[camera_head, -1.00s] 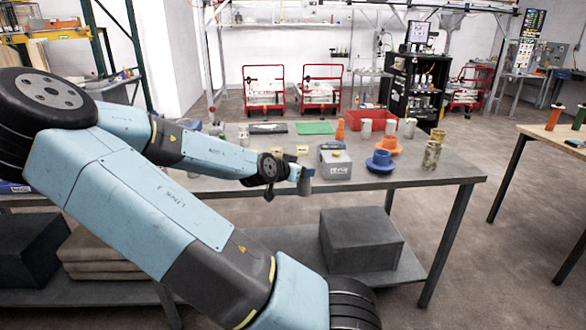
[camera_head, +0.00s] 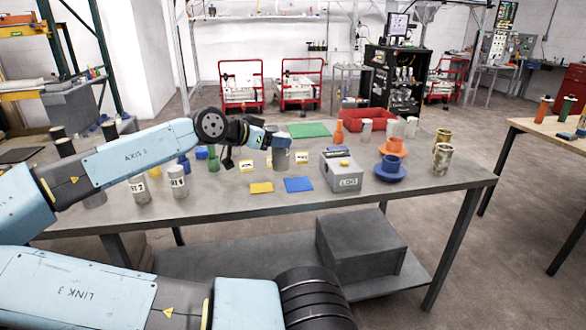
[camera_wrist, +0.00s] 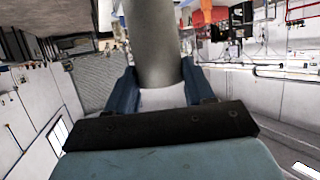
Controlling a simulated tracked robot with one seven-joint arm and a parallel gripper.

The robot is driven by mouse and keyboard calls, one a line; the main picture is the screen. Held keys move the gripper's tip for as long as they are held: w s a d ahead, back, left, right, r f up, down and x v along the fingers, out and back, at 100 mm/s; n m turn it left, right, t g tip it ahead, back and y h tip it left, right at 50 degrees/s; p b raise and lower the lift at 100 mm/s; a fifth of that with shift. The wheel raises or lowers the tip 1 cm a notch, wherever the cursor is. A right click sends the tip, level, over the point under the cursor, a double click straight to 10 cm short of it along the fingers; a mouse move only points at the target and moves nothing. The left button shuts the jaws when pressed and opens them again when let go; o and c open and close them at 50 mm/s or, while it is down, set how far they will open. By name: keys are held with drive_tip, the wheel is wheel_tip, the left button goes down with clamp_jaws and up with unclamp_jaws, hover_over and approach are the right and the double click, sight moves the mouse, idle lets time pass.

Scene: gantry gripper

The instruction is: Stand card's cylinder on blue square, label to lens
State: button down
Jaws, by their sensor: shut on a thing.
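My gripper (camera_head: 268,141) is shut on a plain grey cylinder (camera_head: 281,158), which looks upright above the table. In the wrist view the grey cylinder (camera_wrist: 152,40) sits between the blue jaws (camera_wrist: 157,84); no label shows on its visible side. The blue square (camera_head: 298,185) lies flat on the table nearer the camera, bare. Small yellow-and-white cards stand at left (camera_head: 246,166) and right (camera_head: 302,157) of the held cylinder; their print is too small to read. Two grey cylinders with printed labels (camera_head: 138,189) (camera_head: 177,182) stand at the left.
A yellow square (camera_head: 261,188) lies left of the blue one. A grey box marked LOG (camera_head: 342,171) stands to its right, with blue (camera_head: 389,170) and orange (camera_head: 393,147) flanged parts beyond. A red bin (camera_head: 367,120) and green mat (camera_head: 309,130) are behind. The front table strip is clear.

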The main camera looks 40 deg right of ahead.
drive_tip(key=shift+w+d+f, duration=0.8)
drive_tip(key=shift+d+f, duration=1.1)
drive_tip(key=shift+f, duration=0.1)
drive_tip(key=shift+w+d+f, duration=0.75)
drive_tip(key=shift+d+f, duration=1.1)
drive_tip(key=shift+f, duration=0.15)
drive_tip(key=shift+w+d+f, duration=0.8)
drive_tip(key=shift+d+f, duration=1.1)
drive_tip(key=shift+f, duration=0.1)
drive_tip(key=shift+c, duration=2.1)
unclamp_jaws()
drive_tip(key=v, duration=1.2)
